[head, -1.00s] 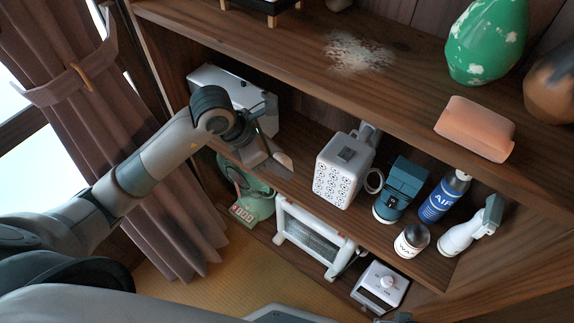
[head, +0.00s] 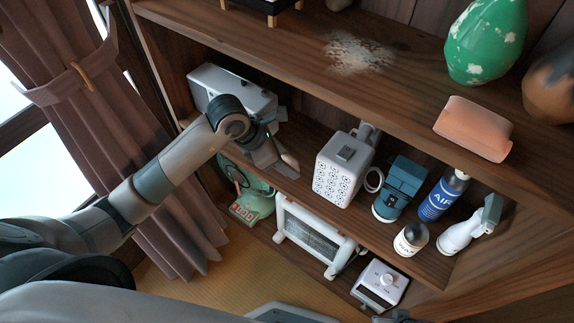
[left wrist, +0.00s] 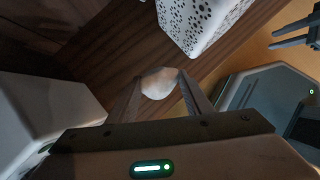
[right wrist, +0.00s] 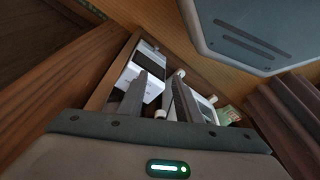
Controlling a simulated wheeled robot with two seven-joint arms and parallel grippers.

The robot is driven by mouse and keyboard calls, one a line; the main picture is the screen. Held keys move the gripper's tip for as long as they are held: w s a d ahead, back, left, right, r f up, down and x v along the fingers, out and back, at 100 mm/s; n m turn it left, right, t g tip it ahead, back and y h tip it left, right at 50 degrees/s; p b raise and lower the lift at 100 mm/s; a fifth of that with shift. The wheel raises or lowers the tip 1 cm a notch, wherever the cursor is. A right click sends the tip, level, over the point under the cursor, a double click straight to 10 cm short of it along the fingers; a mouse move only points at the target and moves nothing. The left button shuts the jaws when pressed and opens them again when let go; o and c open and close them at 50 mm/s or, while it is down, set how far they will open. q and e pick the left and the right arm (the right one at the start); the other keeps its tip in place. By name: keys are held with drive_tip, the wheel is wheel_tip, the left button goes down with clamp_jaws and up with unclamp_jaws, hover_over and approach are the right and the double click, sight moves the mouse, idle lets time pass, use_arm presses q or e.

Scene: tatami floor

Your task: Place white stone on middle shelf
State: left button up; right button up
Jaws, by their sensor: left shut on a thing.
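The white stone (left wrist: 160,82) is a small, rounded, faceted lump between the fingertips of my left gripper in the left wrist view. My left gripper (head: 284,163) is shut on it, over the left part of the middle shelf (head: 432,262), between a white-grey box and a white dotted box. In the head view the stone is hidden by the gripper. I cannot tell whether the stone touches the shelf. My right gripper (right wrist: 163,100) has its fingers apart with nothing seen held, low in front of the bottom shelf.
The white-grey box (head: 232,92) is behind my left wrist. The dotted box (head: 340,170), blue device (head: 400,188), blue can (head: 442,195), small jar (head: 411,239) and spray bottle (head: 472,228) fill the shelf's right side. The upper shelf (head: 290,45) overhangs it. A green device (head: 248,190) stands below.

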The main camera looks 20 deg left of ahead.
use_arm(q)
wheel_tip(320, 180, down, 2)
drive_tip(key=shift+f, duration=0.1)
drive_tip(key=shift+w+f, duration=0.2)
drive_tip(key=shift+f, duration=0.15)
drive_tip(key=o, duration=1.1)
drive_tip(key=v, duration=1.2)
drive_tip(key=shift+r, duration=0.1)
